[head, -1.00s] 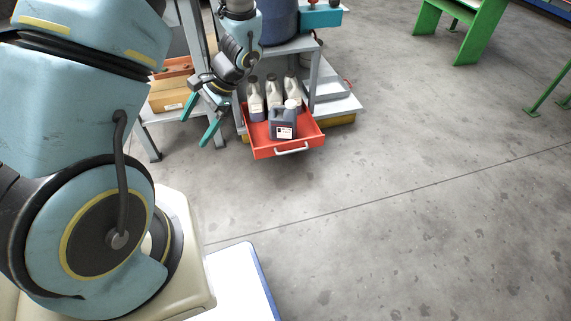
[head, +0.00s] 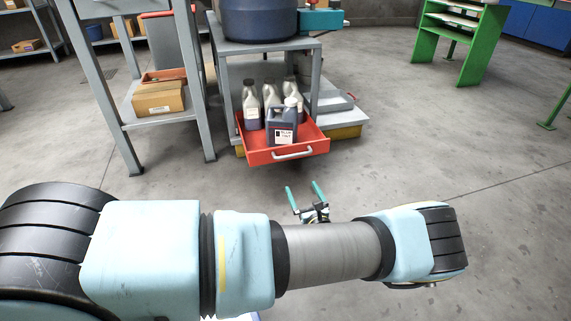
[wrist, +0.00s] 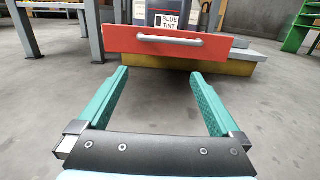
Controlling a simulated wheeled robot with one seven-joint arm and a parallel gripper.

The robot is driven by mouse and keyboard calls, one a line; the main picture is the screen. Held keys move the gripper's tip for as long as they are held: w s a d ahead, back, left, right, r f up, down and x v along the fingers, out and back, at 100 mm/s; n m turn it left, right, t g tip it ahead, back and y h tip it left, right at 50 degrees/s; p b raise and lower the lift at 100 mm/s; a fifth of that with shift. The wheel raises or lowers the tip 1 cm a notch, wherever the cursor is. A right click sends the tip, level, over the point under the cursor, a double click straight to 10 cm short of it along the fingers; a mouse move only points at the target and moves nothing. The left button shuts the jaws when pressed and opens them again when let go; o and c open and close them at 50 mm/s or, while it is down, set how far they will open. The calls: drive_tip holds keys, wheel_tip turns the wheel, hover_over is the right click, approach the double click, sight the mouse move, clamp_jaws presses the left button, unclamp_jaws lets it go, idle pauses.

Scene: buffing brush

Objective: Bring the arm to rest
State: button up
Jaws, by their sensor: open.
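My gripper (head: 306,197) is open and empty in the head view, its two teal fingers pointing away towards the open red drawer. It stands apart from the drawer, in front of and below it in the picture. My arm (head: 330,255) lies folded sideways across the lower part of the head view and hides part of the wrist. In the wrist view the two fingers (wrist: 160,100) are spread wide with only floor between them. The red drawer front (wrist: 175,44) with its pale handle shows beyond the fingertips.
The red drawer (head: 262,155) holds several bottles, among them a dark jug (head: 282,124) labelled blue tint. A grey workbench (head: 262,46) stands behind it. A cardboard box (head: 158,98) lies on a shelf to the left. A green stand (head: 460,40) is at the right. Floor right of the drawer is clear.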

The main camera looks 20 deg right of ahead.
drive_tip(key=w+d+b, duration=0.1)
drive_tip(key=w+b, duration=0.3)
drive_tip(key=w, duration=0.5)
drive_tip(key=shift+w, duration=0.3)
